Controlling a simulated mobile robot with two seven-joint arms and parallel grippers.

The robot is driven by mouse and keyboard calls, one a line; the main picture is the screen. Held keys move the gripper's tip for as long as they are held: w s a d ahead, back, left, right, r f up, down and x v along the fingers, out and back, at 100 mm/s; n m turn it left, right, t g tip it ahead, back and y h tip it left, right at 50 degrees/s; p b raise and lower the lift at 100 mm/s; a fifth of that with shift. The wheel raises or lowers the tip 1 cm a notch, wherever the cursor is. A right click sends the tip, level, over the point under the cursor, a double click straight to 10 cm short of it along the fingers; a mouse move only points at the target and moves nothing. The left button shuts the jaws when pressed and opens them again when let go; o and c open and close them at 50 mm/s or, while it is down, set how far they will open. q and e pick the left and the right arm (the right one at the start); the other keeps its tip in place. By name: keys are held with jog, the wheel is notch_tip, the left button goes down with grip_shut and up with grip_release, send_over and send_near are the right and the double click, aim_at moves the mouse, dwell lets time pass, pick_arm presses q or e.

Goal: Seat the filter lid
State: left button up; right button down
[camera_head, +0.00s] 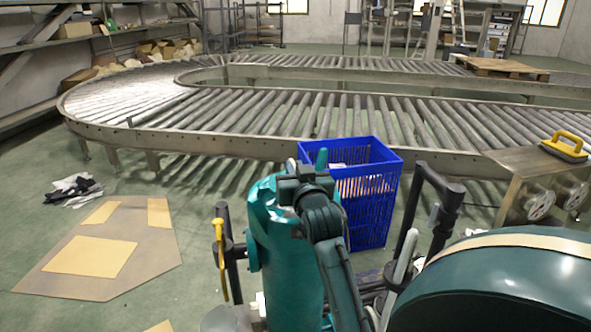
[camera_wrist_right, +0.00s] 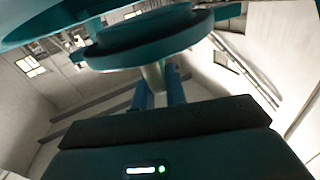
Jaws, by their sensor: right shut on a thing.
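In the right wrist view, my right gripper (camera_wrist_right: 158,95) is shut on a thin pale stem. Above the stem is a round teal disc, which I take as the filter lid (camera_wrist_right: 150,48). Another teal rim fills the top left, and I cannot tell whether it touches the lid. In the head view, my right gripper (camera_head: 308,178) is in front of the upper part of a glossy teal cylinder (camera_head: 285,265). The arm covers part of this cylinder, and the lid is not clear there. Its seating cannot be judged. My left gripper is not in view.
A blue crate (camera_head: 384,208) stands just behind the arm. A roller conveyor (camera_head: 300,108) curves across the back. A metal bench (camera_head: 523,163) at right carries a yellow-handled tool (camera_head: 567,144). Flattened cardboard (camera_head: 150,250) lies on the left floor. A dark rounded body fills the lower right.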

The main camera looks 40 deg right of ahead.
jog(key=shift+r+p, duration=0.1)
jog(key=shift+p, duration=0.85)
dwell(1.1)
jog(key=shift+f+b, duration=1.75)
jog(key=shift+f, duration=1.05)
jog(key=shift+r, duration=0.15)
jog(key=shift+r+p, duration=2.25)
jog(key=shift+p, duration=0.3)
jog(key=shift+p, duration=0.55)
